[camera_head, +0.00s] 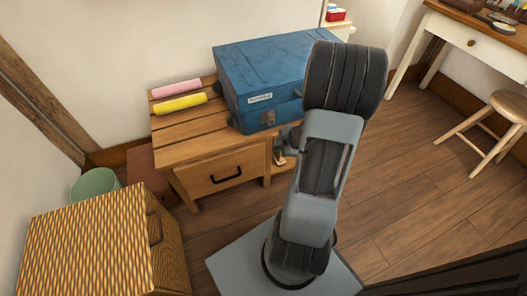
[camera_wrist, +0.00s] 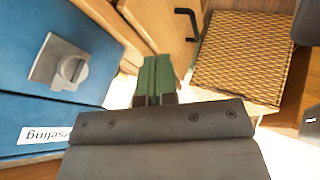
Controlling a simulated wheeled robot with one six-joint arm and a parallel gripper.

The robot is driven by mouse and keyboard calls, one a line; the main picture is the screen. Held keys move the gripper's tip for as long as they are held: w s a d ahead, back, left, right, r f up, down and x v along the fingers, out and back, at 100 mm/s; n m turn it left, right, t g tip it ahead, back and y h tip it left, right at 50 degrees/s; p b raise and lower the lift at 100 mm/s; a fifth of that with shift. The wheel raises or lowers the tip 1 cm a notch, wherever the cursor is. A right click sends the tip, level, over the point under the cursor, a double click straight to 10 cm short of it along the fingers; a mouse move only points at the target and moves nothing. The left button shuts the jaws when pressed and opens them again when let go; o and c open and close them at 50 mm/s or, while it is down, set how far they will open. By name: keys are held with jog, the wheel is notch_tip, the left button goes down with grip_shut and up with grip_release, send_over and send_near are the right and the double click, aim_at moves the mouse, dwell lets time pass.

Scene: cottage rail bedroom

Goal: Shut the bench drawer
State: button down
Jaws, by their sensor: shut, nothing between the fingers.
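The wooden bench (camera_head: 179,138) stands against the wall. Its drawer (camera_head: 205,189) has a black pull handle (camera_head: 226,178) on the front. From the head view I cannot tell how far the drawer stands out. In the wrist view, wooden panels and the black handle (camera_wrist: 188,23) show beyond my fingers. My gripper (camera_wrist: 155,75) has green-tipped fingers, which are together with nothing between them. In the head view my gripper (camera_head: 281,150) is mostly hidden behind my arm, near the right end of the bench, below the blue case.
A blue case (camera_head: 262,68) sits on the bench and fills the left of the wrist view (camera_wrist: 60,40). Pink (camera_head: 176,88) and yellow (camera_head: 180,103) rolls lie beside it. A wicker-topped cabinet (camera_head: 85,245) stands front left, near a green bin (camera_head: 95,182). Floor is clear at right, before a stool (camera_head: 495,120).

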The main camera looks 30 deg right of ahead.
jog(key=b, duration=0.7)
send_near(255, 151)
notch_tip(255, 151, down, 4)
jog(key=s+a, duration=0.1)
jog(key=a, duration=0.1)
jog(key=shift+y, duration=0.3)
jog(key=shift+w+d+f+b, duration=0.1)
jog(key=shift+w+d+b, duration=0.15)
jog(key=shift+w, duration=0.75)
jog(key=shift+w+d+f+b, duration=0.1)
jog(key=shift+w+d, duration=0.2)
jog(key=shift+w, duration=0.65)
